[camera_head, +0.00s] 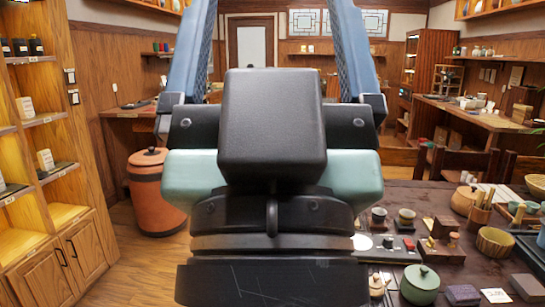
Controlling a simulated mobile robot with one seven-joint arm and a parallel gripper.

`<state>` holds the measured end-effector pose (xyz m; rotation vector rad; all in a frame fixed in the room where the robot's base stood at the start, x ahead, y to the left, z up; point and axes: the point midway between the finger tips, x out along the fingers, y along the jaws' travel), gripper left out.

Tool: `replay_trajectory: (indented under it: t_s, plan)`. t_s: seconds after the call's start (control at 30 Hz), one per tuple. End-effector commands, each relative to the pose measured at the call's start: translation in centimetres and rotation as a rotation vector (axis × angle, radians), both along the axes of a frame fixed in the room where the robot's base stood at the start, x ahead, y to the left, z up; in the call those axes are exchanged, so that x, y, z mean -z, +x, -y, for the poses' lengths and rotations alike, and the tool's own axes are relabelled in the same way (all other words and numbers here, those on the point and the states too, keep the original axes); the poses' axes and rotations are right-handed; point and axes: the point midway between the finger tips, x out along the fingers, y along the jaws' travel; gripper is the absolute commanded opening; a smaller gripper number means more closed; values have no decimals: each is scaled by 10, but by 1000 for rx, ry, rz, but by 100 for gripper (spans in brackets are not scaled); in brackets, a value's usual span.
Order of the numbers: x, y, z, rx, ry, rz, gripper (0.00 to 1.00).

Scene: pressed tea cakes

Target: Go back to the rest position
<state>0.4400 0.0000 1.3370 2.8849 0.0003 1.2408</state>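My gripper (272,10) fills the upper middle of the head view, with its dark wrist and pale green housing below. Its two long blue fingers stand wide apart and point up and away. The fingertips are cut off by the top edge. The room shows between the fingers and I see nothing held in the visible part. My arm hides the middle of the scene, including the left part of the dark table (405,260).
The table at the lower right carries a green lidded pot (420,284), a wooden bowl (494,242), cups and several small boxes. Wooden shelves (40,150) stand at the left. A lidded terracotta bin (155,195) stands behind my arm. Wooden floor (130,260) is clear at the lower left.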

Motion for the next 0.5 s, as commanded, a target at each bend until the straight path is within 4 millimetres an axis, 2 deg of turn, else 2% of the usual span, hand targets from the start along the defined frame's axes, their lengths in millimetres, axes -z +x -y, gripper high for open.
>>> replay_trajectory:
  t_s: [0.03, 0.4, 0.5]
  plan:
    - [-33, 0, 0, 0, 0, 0, 89]
    - [-145, 0, 0, -1, 0, 0, 89]
    - [-168, 0, 0, -1, 0, -1, 89]
